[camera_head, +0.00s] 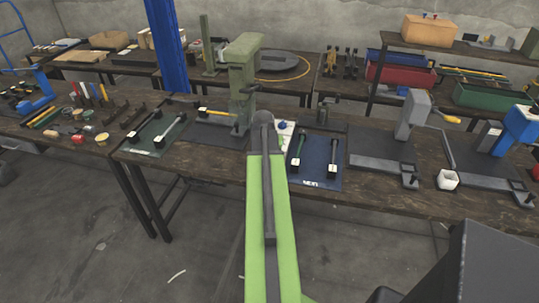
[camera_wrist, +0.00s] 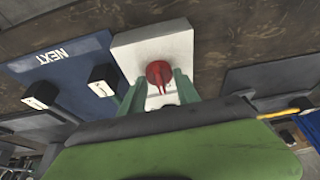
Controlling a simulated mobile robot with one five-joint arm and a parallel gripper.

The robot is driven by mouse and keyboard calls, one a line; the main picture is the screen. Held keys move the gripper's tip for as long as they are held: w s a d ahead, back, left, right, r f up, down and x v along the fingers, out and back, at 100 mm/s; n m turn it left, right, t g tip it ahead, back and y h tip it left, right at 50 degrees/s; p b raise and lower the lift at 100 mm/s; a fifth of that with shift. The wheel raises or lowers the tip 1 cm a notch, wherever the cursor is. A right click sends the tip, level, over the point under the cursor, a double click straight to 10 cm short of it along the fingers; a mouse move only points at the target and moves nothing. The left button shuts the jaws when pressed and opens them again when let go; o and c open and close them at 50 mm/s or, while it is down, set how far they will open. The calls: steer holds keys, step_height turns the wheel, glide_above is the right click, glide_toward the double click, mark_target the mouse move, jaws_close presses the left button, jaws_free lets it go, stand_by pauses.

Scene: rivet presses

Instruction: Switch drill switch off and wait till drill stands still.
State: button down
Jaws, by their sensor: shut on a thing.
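The drill switch is a white box with a round red knob (camera_wrist: 160,74) in the wrist view. Its white plate (camera_wrist: 175,42) stands out against the wooden bench. My gripper (camera_wrist: 160,86) has its two green fingers on either side of the knob, shut on it. In the head view my arm hides the gripper, and only a small part of the white box (camera_head: 286,128) shows beside it. The drill (camera_head: 243,65), a green-grey upright machine, stands on the bench behind my arm. Whether it is turning cannot be told.
A blue mat marked NEXT (camera_head: 316,172) lies right of my arm with two black-ended tools. A green mat (camera_head: 148,144) lies to the left.

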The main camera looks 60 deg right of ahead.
stand_by(0.3)
steer(key=c, duration=0.9)
jaws_free()
steer(key=shift+r, duration=0.1)
steer(key=p+v, duration=1.6)
steer(key=v, duration=0.1)
steer(key=shift+a, duration=0.15)
steer(key=shift+r, duration=0.1)
